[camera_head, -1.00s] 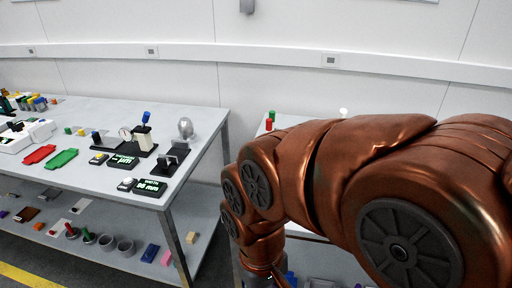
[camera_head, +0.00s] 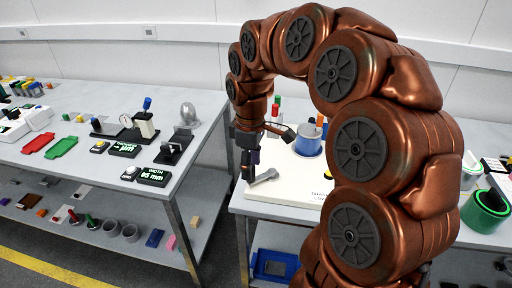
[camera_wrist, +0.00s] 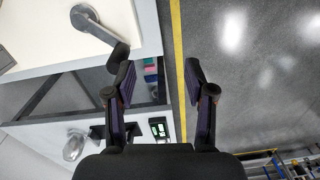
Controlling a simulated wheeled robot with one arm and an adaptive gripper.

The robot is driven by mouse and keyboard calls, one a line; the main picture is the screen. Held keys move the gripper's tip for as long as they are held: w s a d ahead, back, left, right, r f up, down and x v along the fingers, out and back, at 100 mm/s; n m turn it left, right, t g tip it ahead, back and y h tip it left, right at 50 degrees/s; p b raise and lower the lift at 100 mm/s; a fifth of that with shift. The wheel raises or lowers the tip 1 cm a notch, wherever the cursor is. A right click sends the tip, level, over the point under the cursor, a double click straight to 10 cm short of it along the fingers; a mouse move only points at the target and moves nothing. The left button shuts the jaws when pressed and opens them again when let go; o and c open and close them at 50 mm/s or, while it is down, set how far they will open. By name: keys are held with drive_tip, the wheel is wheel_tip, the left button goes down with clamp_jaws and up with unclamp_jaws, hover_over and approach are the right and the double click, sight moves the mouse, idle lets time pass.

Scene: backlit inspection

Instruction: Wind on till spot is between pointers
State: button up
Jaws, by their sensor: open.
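A grey crank handle (camera_head: 264,177) lies over the left part of a cream-coloured box (camera_head: 285,208) on the right-hand table; it also shows at the upper left of the wrist view (camera_wrist: 98,24). My gripper (camera_head: 250,170) points down near the crank's left end in the head view. In the wrist view its two dark jaws (camera_wrist: 160,80) are apart with nothing between them, and the crank is to their left. A blue cylinder (camera_head: 309,139) stands at the back of the box. I see neither spot nor pointers; my arm hides part of the box and its lettering.
The right-hand table also holds a green-banded dark cup (camera_head: 486,208). The left-hand table (camera_head: 85,160) carries gauges, displays and trays. A gap with open floor lies between the tables. A blue bin (camera_head: 275,265) sits below the right table.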

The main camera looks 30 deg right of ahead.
drive_tip(key=w+d+n, duration=0.1)
drive_tip(key=w+d, duration=0.4)
drive_tip(key=f, duration=0.3)
drive_tip(key=f+b, duration=0.1)
drive_tip(key=f, duration=0.1)
drive_tip(key=f+b, duration=0.1)
drive_tip(key=f, duration=0.2)
drive_tip(key=shift+a+f, duration=0.25)
drive_tip(key=shift+f, duration=0.05)
clamp_jaws()
